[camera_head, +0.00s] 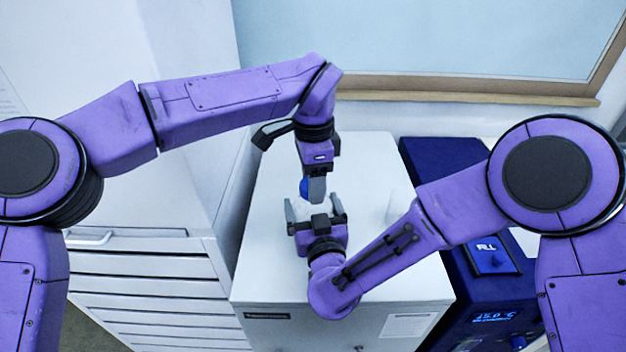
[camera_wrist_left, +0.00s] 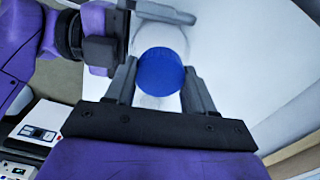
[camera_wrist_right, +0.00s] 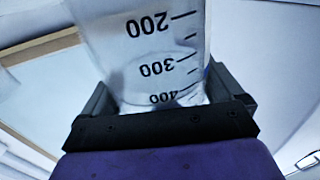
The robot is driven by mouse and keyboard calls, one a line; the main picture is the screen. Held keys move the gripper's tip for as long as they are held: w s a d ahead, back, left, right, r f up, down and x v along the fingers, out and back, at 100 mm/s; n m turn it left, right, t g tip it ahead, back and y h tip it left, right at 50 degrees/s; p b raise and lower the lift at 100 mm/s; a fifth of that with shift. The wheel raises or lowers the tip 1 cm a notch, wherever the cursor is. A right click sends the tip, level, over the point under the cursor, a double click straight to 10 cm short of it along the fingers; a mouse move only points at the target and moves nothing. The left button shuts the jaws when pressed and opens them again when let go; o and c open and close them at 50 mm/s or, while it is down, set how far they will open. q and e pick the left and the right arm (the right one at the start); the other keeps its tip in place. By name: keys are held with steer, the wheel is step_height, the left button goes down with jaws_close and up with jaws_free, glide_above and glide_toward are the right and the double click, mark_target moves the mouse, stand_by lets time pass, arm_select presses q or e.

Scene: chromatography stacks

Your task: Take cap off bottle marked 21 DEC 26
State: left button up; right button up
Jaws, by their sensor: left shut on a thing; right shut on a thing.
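A clear bottle (camera_wrist_right: 110,42) with black volume marks fills the right wrist view; no date label shows there. Its blue cap (camera_wrist_left: 161,72) is between the left gripper's fingers in the left wrist view and shows as a small blue patch (camera_head: 304,187) in the head view. My left gripper (camera_head: 316,192) points down from above and is shut on the cap. My right gripper (camera_head: 315,208) reaches in from the front, just below the left one, and is shut on the bottle body. The grippers hide most of the bottle in the head view.
The bottle is over a white cabinet top (camera_head: 370,165). A pale, clear object (camera_head: 401,206), partly hidden by my right arm, is to the right. A dark blue device (camera_head: 425,160) with a display stands beyond it. White drawers (camera_head: 150,265) stand at left.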

arm_select(q)
steer(key=shift+n, duration=1)
steer(key=shift+r, duration=0.15)
steer(key=shift+r, duration=1)
steer(key=shift+r, duration=2)
arm_select(e)
steer(key=shift+s+f, duration=0.1)
steer(key=o, duration=1.7)
